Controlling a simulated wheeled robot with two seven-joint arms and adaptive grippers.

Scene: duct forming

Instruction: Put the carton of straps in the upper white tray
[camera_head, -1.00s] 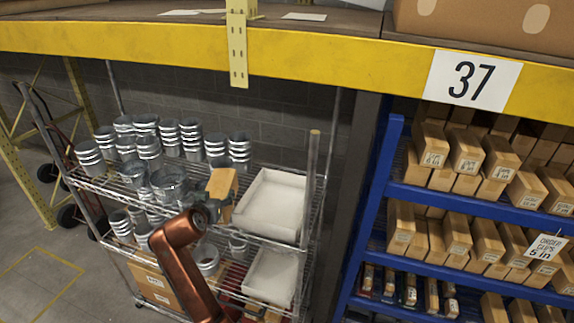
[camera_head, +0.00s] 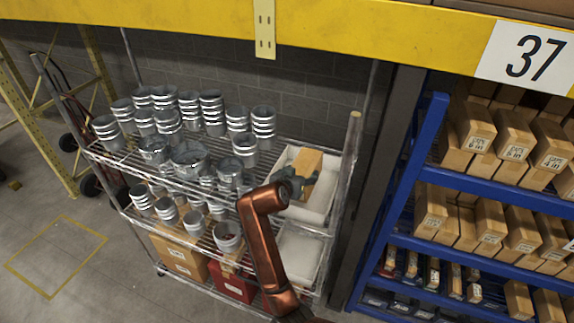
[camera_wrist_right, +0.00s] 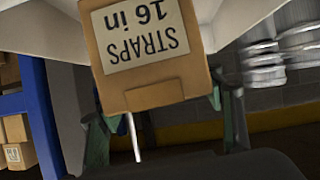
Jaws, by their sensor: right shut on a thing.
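The carton of straps (camera_head: 307,163) is a brown cardboard box. Its label "STRAPS 16 in" shows upside down in the right wrist view (camera_wrist_right: 146,52). My right gripper (camera_head: 297,186) is shut on the carton, in the head view over the upper white tray (camera_head: 322,213). The tray is an open white bin at the right end of the rack's upper shelf. The carton appears within the tray's outline; whether it touches the tray floor cannot be told. White tray walls also show behind the carton in the right wrist view. My left gripper is not in view.
Stacks of metal duct collars (camera_head: 190,155) fill the shelf left of the tray. A lower white tray (camera_head: 300,252) sits below. A rack post (camera_head: 350,150) stands right of the tray, and a blue shelf of cartons (camera_head: 430,170) stands farther right.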

